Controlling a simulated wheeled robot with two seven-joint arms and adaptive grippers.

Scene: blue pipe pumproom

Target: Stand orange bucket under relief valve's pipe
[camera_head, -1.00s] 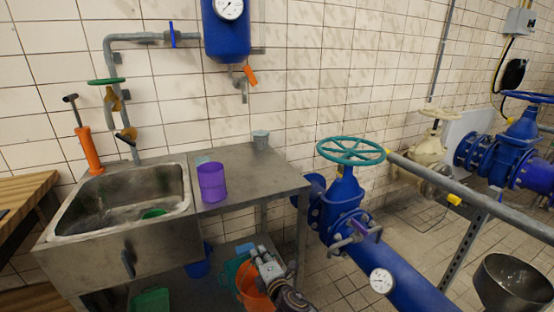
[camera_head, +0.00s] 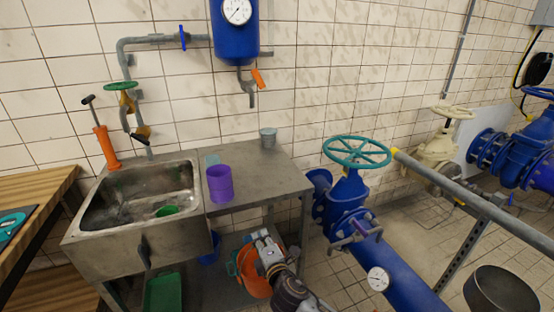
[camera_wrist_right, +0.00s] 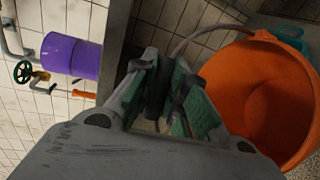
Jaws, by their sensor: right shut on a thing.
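The orange bucket (camera_head: 251,276) is low under the front of the steel table, with its open mouth showing. My right gripper (camera_head: 266,248) is at its rim. In the right wrist view my right gripper (camera_wrist_right: 165,115) is shut on the bucket's thin handle, and the orange bucket (camera_wrist_right: 255,105) hangs to the right with its wide mouth visible. The relief valve (camera_head: 258,78) with an orange lever sits under the blue tank (camera_head: 233,35). Its grey pipe (camera_head: 252,97) ends above the steel table. My left gripper is not in view.
A teal handwheel valve (camera_head: 357,152) on a blue pipe stands to the right. A green container (camera_head: 163,292) is below the sink.

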